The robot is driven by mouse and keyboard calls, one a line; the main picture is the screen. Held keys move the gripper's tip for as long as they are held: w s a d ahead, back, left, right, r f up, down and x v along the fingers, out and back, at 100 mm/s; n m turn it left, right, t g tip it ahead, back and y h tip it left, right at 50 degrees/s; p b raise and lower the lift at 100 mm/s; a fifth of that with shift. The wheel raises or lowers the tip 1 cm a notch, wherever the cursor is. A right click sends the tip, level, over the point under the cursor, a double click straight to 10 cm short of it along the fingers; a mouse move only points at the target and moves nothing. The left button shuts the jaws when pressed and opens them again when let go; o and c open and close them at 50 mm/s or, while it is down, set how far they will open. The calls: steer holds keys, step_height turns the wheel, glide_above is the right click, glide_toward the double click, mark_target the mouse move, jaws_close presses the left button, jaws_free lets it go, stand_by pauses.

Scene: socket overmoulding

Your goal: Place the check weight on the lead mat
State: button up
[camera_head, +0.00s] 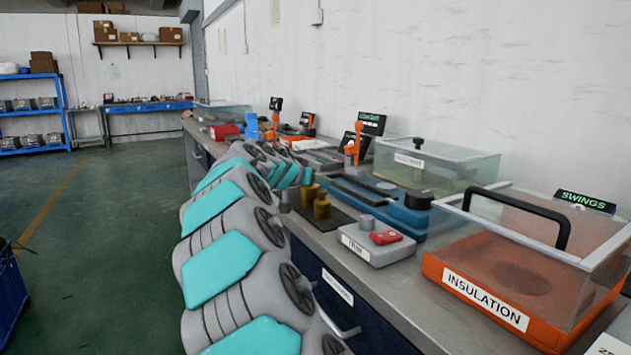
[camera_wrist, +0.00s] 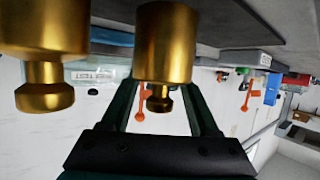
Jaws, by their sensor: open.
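Brass weights (camera_head: 322,208) with knobs stand close together on the bench, on or beside a flat dark mat (camera_head: 342,219) that may be the lead mat. I cannot tell which weight is the check weight. In the wrist view, which is upside down, my gripper (camera_wrist: 160,108) is open. A brass weight (camera_wrist: 165,45) shows with its knob between the two dark fingers in the picture; no grip on it shows. Another, larger-looking brass weight (camera_wrist: 45,30) is to its left. My gripper is not clearly seen in the head view.
A grey box (camera_head: 375,244) with a red part stands right of the mat. Another clear case (camera_head: 455,160) stands by the wall. Grey-teal arm links fill the bench front.

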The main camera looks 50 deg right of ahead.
steer(key=shift+r, duration=0.15)
steer(key=b+v, duration=0.1)
steer(key=v, duration=1.1)
steer(key=shift+s, duration=0.1)
